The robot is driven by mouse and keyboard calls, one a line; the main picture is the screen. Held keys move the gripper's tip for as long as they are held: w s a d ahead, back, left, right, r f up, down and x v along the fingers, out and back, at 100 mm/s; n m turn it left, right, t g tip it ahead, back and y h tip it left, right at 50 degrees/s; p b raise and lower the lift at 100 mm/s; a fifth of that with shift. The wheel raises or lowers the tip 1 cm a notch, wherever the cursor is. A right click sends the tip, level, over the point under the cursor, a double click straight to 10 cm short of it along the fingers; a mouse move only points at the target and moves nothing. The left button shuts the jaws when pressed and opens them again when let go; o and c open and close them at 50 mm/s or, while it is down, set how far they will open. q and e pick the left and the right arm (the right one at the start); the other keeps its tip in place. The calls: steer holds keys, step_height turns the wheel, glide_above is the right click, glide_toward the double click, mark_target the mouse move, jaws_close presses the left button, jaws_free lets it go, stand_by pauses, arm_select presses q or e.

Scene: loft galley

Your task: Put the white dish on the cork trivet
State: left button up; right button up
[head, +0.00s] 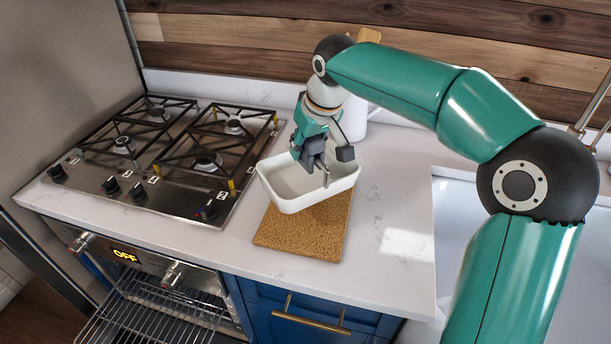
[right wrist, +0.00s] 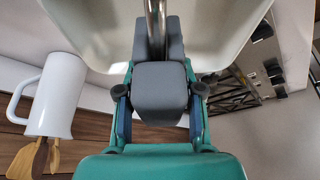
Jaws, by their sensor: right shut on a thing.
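The white dish (head: 292,203) is a rectangular, open-topped dish. It hangs above the cork trivet (head: 298,240), a flat brown square on the white counter, and covers its far part in the head view. The dish looks slightly tilted; the gap beneath it is hard to judge. In the right wrist view the pale dish (right wrist: 100,32) fills the top beyond the grey fingers (right wrist: 160,80). A metal bar shows between the fingers. My left gripper is not in view.
A gas hob (head: 170,150) with black grates lies left of the dish. A white jug (head: 356,118) stands behind my gripper, and also shows in the wrist view (right wrist: 58,95). A sink (head: 465,215) is at the right. The counter between trivet and sink is clear.

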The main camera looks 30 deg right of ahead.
mark_target(319, 143)
steer(key=shift+f, duration=3.45)
jaws_close()
steer(key=shift+f+b, duration=0.25)
steer(key=shift+b, duration=0.05)
steer(key=o, duration=1.2)
jaws_free()
steer(key=shift+c, duration=0.2)
steer(key=shift+s, duration=0.1)
steer(key=shift+r, duration=0.4)
steer(key=v, duration=1.1)
steer(key=shift+s+r, duration=0.2)
steer(key=shift+r, duration=0.1)
